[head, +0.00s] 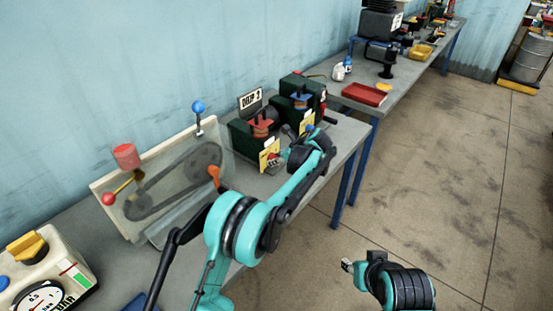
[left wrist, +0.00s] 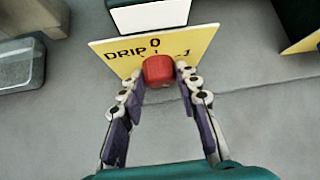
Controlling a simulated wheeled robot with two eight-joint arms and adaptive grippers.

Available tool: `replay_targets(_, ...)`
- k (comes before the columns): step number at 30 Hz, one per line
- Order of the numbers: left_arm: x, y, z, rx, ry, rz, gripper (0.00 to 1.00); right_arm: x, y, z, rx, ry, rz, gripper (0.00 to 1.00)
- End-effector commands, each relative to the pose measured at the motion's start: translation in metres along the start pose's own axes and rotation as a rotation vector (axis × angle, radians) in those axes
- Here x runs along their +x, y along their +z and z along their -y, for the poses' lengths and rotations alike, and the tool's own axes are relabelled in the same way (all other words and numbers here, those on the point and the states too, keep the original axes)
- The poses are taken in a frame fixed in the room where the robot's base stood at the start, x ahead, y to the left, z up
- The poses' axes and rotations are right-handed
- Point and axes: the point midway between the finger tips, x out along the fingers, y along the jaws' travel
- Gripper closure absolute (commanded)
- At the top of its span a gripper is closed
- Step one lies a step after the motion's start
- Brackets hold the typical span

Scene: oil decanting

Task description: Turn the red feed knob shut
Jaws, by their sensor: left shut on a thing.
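The red feed knob (left wrist: 158,69) sits in front of a yellow plate (left wrist: 112,50) marked "DRIP", with "0" and "1" on it. My left gripper (left wrist: 160,88) has its two fingers on either side of the knob and is shut on it. In the head view my left gripper (head: 279,160) is at the yellow plate (head: 268,153) on the front of a dark green unit (head: 240,136), and its fingers are small there. My right gripper (head: 347,265) is low at the bottom, away from the bench, and its jaw state is unclear.
A second green unit (head: 309,92) with a blue cap stands just behind. A clear-panelled belt rig (head: 165,180) and a gauge box (head: 48,265) stand along the bench to the left. A red tray (head: 364,94) lies on the farther bench. The floor (head: 440,170) at right is clear.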

Motion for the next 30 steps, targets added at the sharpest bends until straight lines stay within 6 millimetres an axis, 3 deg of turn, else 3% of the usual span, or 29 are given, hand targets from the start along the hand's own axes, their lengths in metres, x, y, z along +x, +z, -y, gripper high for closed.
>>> replay_targets(30,0.0015,-0.0017,-0.0075,-0.406,-0.406,0.0,0.97,-0.0009,-0.0007,0.0,0.0,0.0,0.0,0.6)
